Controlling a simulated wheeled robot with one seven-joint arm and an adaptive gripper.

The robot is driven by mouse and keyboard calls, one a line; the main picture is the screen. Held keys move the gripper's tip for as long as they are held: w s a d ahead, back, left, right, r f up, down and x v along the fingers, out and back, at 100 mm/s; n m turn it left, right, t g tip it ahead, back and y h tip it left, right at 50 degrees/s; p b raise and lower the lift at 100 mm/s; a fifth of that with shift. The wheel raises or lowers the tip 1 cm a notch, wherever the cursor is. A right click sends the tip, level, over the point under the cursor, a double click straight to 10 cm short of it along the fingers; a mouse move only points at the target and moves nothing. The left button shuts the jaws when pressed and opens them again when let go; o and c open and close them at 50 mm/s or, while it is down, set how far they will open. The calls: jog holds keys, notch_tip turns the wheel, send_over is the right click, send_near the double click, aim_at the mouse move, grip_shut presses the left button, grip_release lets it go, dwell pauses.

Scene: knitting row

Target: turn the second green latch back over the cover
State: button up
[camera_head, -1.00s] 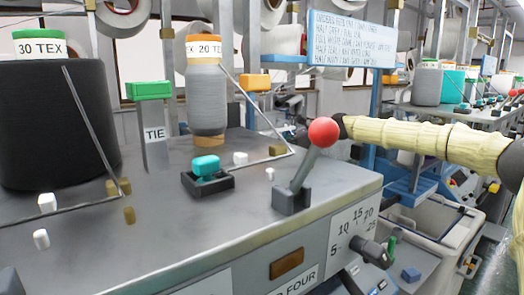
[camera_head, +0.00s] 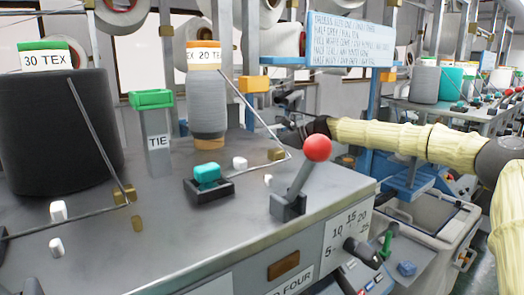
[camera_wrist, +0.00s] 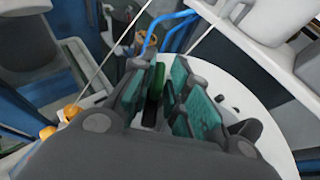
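My gripper (camera_head: 303,130) is at the end of the cream-sleeved arm, behind and above the red lever ball in the head view. In the wrist view my gripper (camera_wrist: 160,80) has its two teal-padded fingers apart. A narrow dark green piece (camera_wrist: 160,80) shows in the gap between them; I cannot tell if it is a latch or whether a finger touches it. In the head view, a small green part (camera_head: 387,242) stands beside the dial at the machine's front right. I cannot make out a cover or identify the second latch.
The red-ball lever (camera_head: 317,148) stands on the machine top (camera_head: 150,230). A teal button (camera_head: 207,174), a green-topped TIE post (camera_head: 153,98), a grey yarn cone (camera_head: 207,105) and a black cone (camera_head: 60,130) stand left of it. Thin rods cross the top.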

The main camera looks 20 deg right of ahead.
grip_shut()
jog(key=shift+n+g+p, duration=0.3)
jog(key=shift+n+g, duration=0.1)
jog(key=shift+w+n+g, duration=0.1)
jog(key=shift+n+g, duration=0.3)
jog(key=shift+y, duration=0.3)
jog(key=o, duration=0.5)
grip_release()
jog(key=shift+d, duration=0.2)
